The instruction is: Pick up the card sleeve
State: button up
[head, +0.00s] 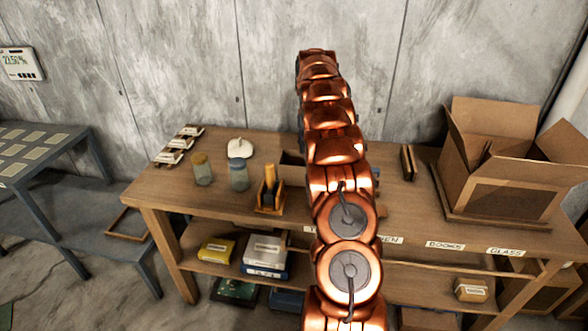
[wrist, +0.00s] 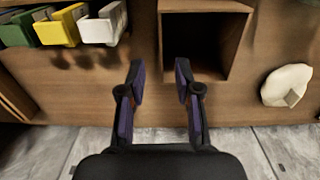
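My gripper (wrist: 160,75) is open and empty in the wrist view, its two dark fingers apart above the table's wall-side edge. In the head view my arm hides it. I cannot tell for sure which thing is the card sleeve. An open brown box-like thing (wrist: 243,45) with a dark inside lies just beyond the right fingertip; its dark opening also shows left of my arm in the head view (head: 292,158). A thin brown upright thing (head: 408,162) stands right of my arm.
Green (wrist: 15,30), yellow (wrist: 60,26) and white (wrist: 103,24) items stand left of the fingers. A white rounded thing (wrist: 287,85) lies at the right. Two jars (head: 202,170) (head: 238,175), a small wooden holder (head: 270,195) and a large open carton (head: 490,160) share the table.

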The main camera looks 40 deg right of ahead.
jog(key=shift+s+a+f+p, duration=0.15)
jog(key=shift+f+p, duration=0.55)
jog(key=shift+f, duration=1.5)
notch_tip(320, 180, down, 3)
jog(key=shift+a+f+p, duration=0.1)
jog(key=shift+f+p, duration=0.1)
jog(key=shift+p, duration=0.2)
grip_shut()
